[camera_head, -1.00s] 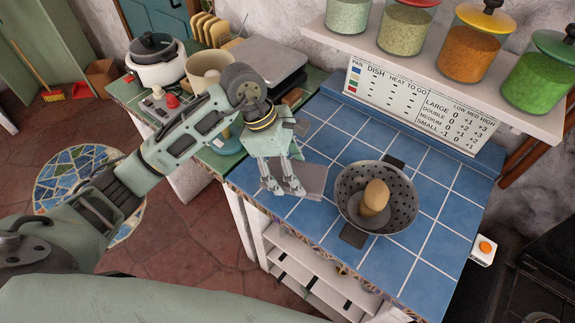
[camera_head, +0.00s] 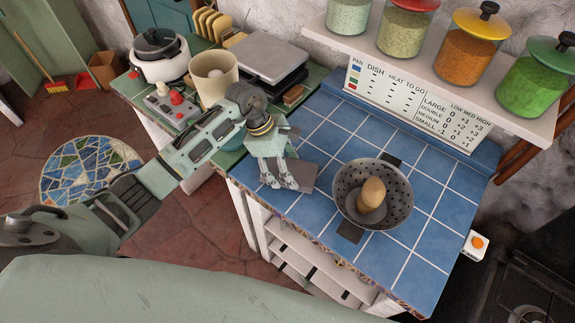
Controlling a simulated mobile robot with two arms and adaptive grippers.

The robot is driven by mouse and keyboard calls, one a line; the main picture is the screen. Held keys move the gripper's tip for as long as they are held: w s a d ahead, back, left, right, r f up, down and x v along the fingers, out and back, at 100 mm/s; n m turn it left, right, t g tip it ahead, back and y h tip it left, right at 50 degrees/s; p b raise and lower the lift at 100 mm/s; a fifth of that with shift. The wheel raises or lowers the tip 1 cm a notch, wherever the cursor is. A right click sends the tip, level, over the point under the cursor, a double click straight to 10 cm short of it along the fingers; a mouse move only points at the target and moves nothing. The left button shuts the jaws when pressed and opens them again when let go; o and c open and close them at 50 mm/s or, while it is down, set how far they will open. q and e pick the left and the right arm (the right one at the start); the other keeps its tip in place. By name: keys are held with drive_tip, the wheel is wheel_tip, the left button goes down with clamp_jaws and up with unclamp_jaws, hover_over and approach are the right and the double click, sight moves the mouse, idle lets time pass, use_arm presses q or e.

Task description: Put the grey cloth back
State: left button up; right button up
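A flat grey piece (camera_head: 304,176), which looks like the grey cloth, lies at the left part of the blue tiled counter (camera_head: 330,120). My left gripper (camera_head: 280,183) points down over its left side and hides part of it. The fingertips are close together with a small gap. I cannot tell whether they hold the cloth or touch it. My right gripper is not in view.
A grey colander (camera_head: 345,185) with a tan, egg-shaped thing (camera_head: 372,193) in it stands right of the cloth. A green counter at left holds a cream pot (camera_head: 213,78), a white cooker (camera_head: 160,65) and a scale-like grey box (camera_head: 265,60). A jar shelf (camera_head: 440,85) overhangs behind.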

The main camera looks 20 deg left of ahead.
use_arm(q)
drive_tip(key=shift+f, duration=0.2)
drive_tip(key=o, duration=1)
drive_tip(key=shift+r, duration=0.1)
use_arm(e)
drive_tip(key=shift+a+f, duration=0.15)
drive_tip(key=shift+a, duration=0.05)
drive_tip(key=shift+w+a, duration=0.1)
use_arm(q)
drive_tip(key=shift+r, duration=0.25)
drive_tip(key=shift+b+v, duration=2.3)
drive_tip(key=shift+v, duration=3.6)
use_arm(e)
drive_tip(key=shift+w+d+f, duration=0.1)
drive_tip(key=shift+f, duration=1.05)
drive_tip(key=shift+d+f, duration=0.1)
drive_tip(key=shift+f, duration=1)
